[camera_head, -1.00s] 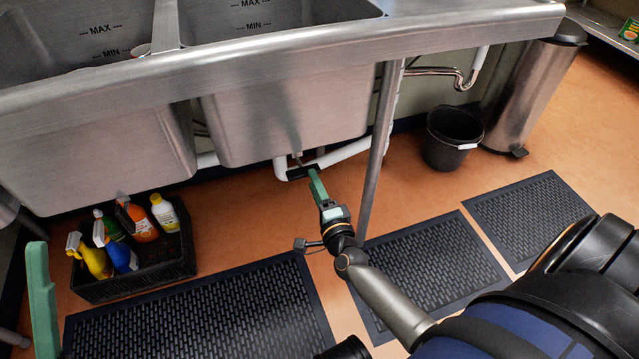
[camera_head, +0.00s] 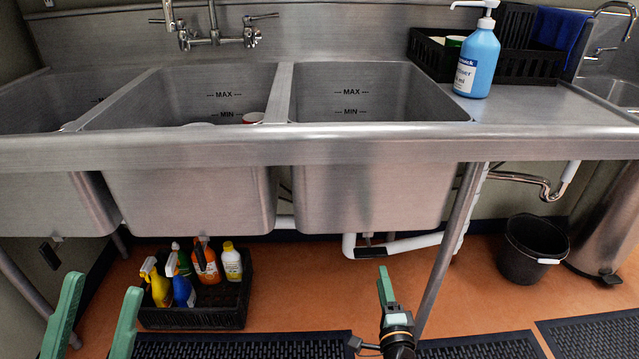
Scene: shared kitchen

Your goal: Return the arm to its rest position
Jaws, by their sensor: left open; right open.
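My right gripper (camera_head: 386,290) is in the lower middle of the head view, below the rightmost of the large sink basins and left of a steel sink leg (camera_head: 447,255). I see its green finger edge-on, and nothing shows in its grasp. My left gripper (camera_head: 97,318) is at the lower left, with two green fingers spread apart and empty. It is in front of and left of the crate of bottles. Most of both arms is out of the picture.
A steel sink (camera_head: 380,145) spans the view above both grippers. A black crate (camera_head: 215,318) with several bottles stands on the floor. A black bucket (camera_head: 532,252) and a steel bin (camera_head: 612,225) are at right. A blue pump bottle (camera_head: 478,62) stands on the counter. Dark mats (camera_head: 590,335) lie in front.

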